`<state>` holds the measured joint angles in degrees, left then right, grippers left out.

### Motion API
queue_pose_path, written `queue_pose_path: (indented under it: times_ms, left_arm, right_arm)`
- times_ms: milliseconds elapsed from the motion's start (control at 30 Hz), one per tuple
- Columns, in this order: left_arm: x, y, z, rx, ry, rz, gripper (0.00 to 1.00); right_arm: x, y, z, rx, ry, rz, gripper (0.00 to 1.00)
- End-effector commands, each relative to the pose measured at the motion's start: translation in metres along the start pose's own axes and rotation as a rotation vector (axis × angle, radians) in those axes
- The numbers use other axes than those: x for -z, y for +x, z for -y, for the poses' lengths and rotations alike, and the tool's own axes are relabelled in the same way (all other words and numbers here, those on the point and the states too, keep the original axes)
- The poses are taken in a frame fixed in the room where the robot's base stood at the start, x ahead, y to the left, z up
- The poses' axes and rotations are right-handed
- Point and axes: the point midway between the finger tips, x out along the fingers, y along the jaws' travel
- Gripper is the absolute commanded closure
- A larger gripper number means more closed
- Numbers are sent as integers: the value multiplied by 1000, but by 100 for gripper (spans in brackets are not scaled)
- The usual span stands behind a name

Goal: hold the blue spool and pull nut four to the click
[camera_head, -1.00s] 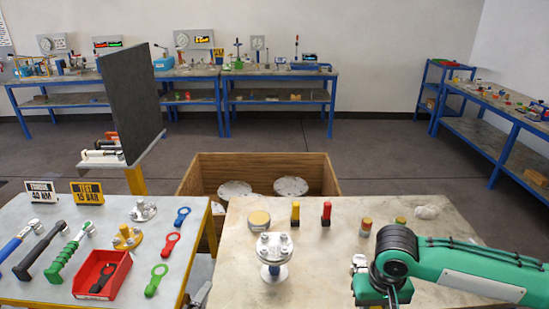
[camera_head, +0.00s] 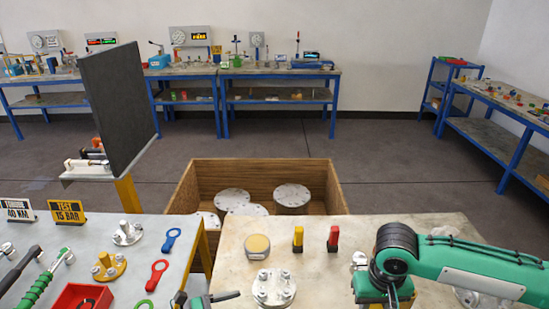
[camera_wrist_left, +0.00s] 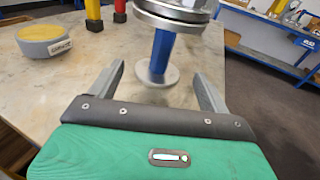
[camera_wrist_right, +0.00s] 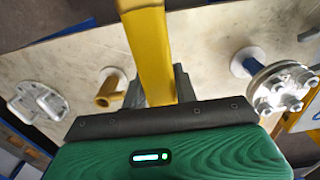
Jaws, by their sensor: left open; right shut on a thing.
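The blue spool (camera_wrist_left: 163,52) stands upright on its round base, its blue column ahead of and between my left fingertips, apart from them. Its top flange (camera_head: 274,288) with nuts is low in the head view; the numbers on the nuts cannot be read. My left gripper (camera_wrist_left: 160,70) is open and empty, left of the spool; its dark fingers (camera_head: 207,299) enter at the bottom of the head view. My right gripper (camera_wrist_right: 158,85) is shut on a yellow-handled tool (camera_wrist_right: 148,45). In the right wrist view the blue spool (camera_wrist_right: 245,62) is to the right of that tool.
A grey and yellow round block (camera_head: 257,247), a yellow post (camera_head: 298,238) and a red post (camera_head: 333,238) stand behind the spool. The left table (camera_head: 190,250) holds wrenches, spanners and a red bin (camera_head: 82,298). A wooden crate (camera_head: 255,172) lies beyond.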

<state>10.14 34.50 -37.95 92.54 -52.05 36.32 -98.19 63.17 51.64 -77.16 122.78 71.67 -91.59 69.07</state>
Motion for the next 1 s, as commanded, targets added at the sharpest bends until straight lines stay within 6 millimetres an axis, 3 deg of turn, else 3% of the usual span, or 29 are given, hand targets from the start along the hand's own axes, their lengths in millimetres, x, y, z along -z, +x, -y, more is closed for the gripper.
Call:
queue_pose_path:
  times_ms: [267, 567, 800, 1000]
  left_arm:
    - [0, 16, 2, 19, 19, -6, 20]
    - [0, 58, 2, 18, 18, -6, 20]
    - [4, 86, 3, 18, 19, -6, 20]
    - [3, 97, 3, 16, 18, -8, 20]
  right_arm:
    - [0, -6, 0, 1, -1, -1, 98]
    - [0, -14, 0, 1, 0, -1, 98]
    - [0, -1, 0, 1, 0, -1, 98]
    - [0, 2, 0, 1, 0, -1, 98]
